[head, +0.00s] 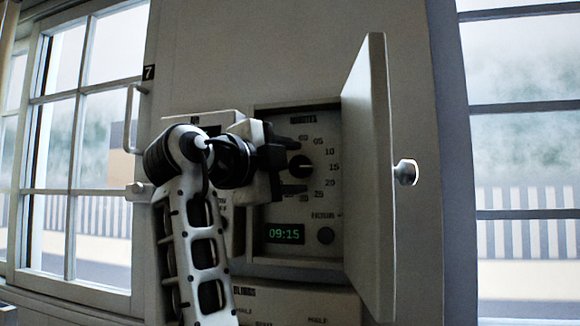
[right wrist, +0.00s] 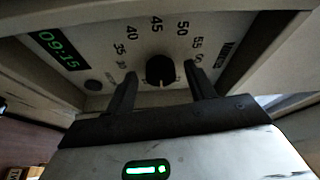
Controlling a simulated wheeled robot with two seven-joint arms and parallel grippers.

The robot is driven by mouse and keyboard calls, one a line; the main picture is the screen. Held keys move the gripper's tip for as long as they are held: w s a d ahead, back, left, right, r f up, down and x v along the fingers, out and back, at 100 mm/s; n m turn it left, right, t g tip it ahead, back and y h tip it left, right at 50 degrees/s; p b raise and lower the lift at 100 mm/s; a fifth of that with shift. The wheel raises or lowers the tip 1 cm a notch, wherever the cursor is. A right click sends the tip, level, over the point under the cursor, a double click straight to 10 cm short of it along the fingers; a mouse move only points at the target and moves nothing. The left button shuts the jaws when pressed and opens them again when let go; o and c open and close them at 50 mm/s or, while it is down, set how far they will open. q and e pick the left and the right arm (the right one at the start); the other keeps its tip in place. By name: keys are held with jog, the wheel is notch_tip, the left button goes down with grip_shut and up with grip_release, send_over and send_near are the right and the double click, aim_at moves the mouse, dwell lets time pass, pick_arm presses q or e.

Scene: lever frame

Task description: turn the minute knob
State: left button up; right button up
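The minute knob (head: 302,163) is a small black dial with a pale pointer mark, in the middle of a numbered panel inside an open wall box. It also shows in the right wrist view (right wrist: 160,68). My right gripper (head: 294,168) is at the panel with its two black fingers apart, one above and one below the knob in the head view. In the right wrist view the fingertips (right wrist: 160,79) stand on either side of the knob, with gaps between each finger and the knob. The green display (head: 285,233) reads 09:15. My left gripper is not in view.
The box door (head: 368,170) stands open to the right of the panel, with a round knob (head: 406,172) on its outer side. A small round button (head: 326,235) sits beside the display. A window with a white handle (head: 131,130) is at the left, another window at the right.

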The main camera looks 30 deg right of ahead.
jog(key=b+v, duration=0.2)
jog(key=v, duration=1.4)
